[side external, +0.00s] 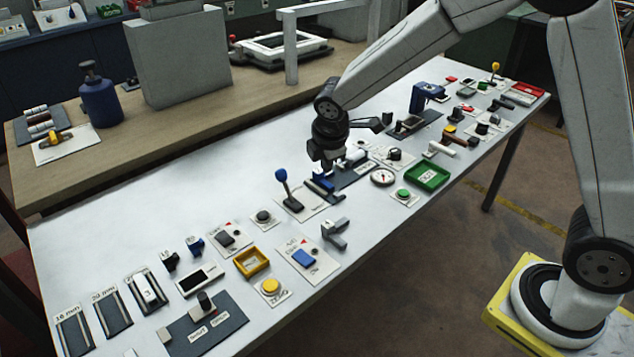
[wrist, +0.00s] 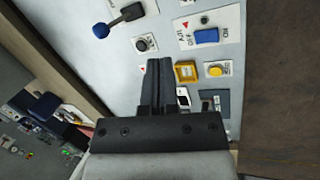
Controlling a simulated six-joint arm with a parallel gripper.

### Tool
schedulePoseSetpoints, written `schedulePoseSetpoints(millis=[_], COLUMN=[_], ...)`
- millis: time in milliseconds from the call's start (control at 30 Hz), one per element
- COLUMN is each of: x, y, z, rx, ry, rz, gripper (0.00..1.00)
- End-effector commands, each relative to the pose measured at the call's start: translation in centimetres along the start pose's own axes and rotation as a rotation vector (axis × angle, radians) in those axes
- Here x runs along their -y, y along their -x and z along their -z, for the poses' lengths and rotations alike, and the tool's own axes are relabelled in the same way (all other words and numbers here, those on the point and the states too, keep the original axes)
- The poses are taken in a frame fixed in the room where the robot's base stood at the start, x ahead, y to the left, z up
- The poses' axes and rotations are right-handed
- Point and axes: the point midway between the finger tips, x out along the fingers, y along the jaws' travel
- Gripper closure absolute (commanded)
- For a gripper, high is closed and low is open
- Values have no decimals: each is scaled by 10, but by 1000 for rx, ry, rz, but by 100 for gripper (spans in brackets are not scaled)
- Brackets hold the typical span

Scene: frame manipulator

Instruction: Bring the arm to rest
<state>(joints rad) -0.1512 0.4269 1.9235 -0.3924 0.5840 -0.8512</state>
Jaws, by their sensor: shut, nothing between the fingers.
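My gripper (side external: 326,163) hangs above the middle of the white table (side external: 190,190) in the side view, at the end of my bent arm. In the wrist view its two dark fingers (wrist: 158,64) lie together, shut, with nothing seen between them. Below and to the left of the gripper in the side view is a lever with a blue knob (side external: 281,176); it also shows in the wrist view (wrist: 100,30). Whether the gripper touches anything below it is hard to tell.
A blue rocker switch (side external: 304,258), yellow button (side external: 271,286), yellow tray (side external: 252,262) and green tray (side external: 428,177) stand on the table. A blue device (side external: 428,92) is farther right. A wooden bench behind holds a blue bottle (side external: 99,100). The table's left back area is bare.

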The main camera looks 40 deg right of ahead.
Motion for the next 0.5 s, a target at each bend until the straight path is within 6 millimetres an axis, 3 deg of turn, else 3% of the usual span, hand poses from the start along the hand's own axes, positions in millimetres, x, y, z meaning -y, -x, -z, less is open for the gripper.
schedulePoseSetpoints(millis=[500], x=[127], y=[25], z=[-66], rx=[-83], ry=[-1028], rz=[137], gripper=[100])
